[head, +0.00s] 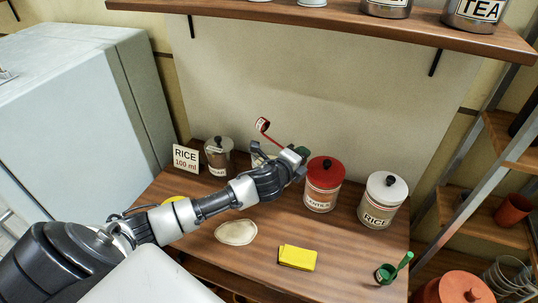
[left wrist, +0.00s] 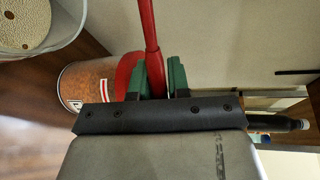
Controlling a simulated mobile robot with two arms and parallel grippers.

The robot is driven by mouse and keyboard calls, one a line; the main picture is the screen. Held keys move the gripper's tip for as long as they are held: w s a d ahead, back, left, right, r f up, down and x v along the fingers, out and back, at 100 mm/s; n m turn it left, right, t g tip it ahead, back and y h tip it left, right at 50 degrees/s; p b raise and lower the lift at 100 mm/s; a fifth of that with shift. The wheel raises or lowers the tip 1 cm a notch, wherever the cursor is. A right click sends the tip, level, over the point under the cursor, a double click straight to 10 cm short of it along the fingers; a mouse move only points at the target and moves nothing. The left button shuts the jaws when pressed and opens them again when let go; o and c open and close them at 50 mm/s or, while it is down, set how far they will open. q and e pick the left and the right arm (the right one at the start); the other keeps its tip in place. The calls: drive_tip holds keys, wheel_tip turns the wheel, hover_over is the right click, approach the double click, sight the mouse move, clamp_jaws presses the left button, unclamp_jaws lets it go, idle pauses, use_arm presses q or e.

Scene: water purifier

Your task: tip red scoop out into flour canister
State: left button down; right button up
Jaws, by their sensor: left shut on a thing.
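The red scoop (head: 263,125) is up in the air behind my left gripper (head: 301,152), its bowl at the upper left end of a long thin handle. In the left wrist view the red handle (left wrist: 147,25) runs between the green finger pads of my left gripper (left wrist: 154,80), which is shut on it. The bowl is out of that view, and I cannot see what it holds. A metal canister with a dark knob (head: 217,158) stands left of the gripper; its small label is unclear. I cannot identify a flour canister. My right gripper is not in view.
A red-lidded lentils canister (head: 322,190) and a white-lidded rice canister (head: 378,207) stand right of the gripper. A RICE 100 ml card (head: 186,158) stands far left. A shelf (head: 330,18) hangs above.

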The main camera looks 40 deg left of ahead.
use_arm(q)
drive_tip(key=shift+a+f+m, duration=0.1)
drive_tip(key=shift+a+m, duration=0.05)
drive_tip(key=shift+m, duration=0.35)
idle(0.4)
drive_tip(key=shift+a+f+m+y+b, duration=0.25)
drive_tip(key=shift+f+m, duration=0.1)
drive_tip(key=shift+f, duration=0.15)
drive_tip(key=shift+a+f+m+y+b, duration=0.15)
drive_tip(key=shift+f+m+b, duration=0.1)
drive_tip(key=shift+f+m, duration=0.15)
idle(0.5)
drive_tip(key=shift+a+f+m, duration=0.1)
drive_tip(key=shift+a+m, duration=0.35)
drive_tip(key=shift+m, duration=0.2)
idle(0.7)
